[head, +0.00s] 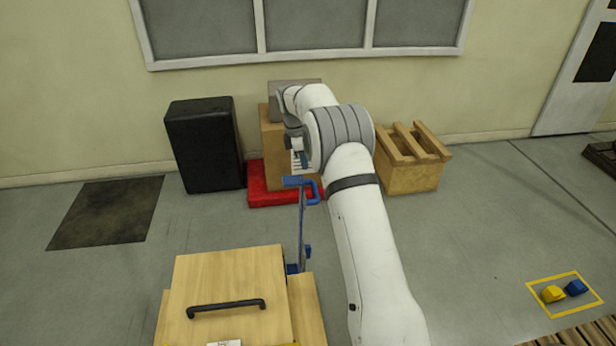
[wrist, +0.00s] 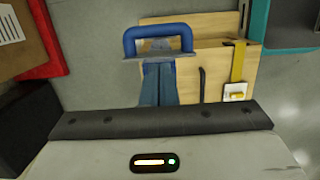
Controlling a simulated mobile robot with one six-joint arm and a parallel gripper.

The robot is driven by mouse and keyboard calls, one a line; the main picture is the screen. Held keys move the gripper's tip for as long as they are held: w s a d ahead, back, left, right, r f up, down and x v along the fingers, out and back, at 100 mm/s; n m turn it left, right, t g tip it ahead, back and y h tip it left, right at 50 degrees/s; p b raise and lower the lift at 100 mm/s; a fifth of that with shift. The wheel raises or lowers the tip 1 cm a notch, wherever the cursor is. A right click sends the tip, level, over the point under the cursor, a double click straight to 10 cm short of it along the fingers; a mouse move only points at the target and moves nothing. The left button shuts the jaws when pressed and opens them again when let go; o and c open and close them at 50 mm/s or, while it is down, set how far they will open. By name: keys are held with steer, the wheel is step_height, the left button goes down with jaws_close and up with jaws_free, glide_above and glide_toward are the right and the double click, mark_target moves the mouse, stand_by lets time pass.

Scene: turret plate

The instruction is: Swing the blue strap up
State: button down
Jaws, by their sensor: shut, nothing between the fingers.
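The blue strap (head: 302,222) is a narrow bar rising from a blue mount beside the wooden box (head: 228,283), with a blue loop handle at its top end. The loop handle (wrist: 158,33) shows large at the top of the wrist view. My gripper (head: 299,167) is just above the handle in the head view, its fingers partly hidden by my wrist.
The wooden box has a black handle (head: 226,308). A yellow strap (wrist: 238,62) shows beside it. Behind are a red block (head: 268,197), a black box (head: 204,144) and a wooden crate (head: 412,174). Yellow and blue pieces lie at right.

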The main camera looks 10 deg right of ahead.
step_height(320, 180, down, 9)
steer(key=d, duration=0.1)
steer(key=shift+d+f, duration=0.15)
steer(key=shift+d, duration=0.1)
steer(key=shift+s, duration=0.1)
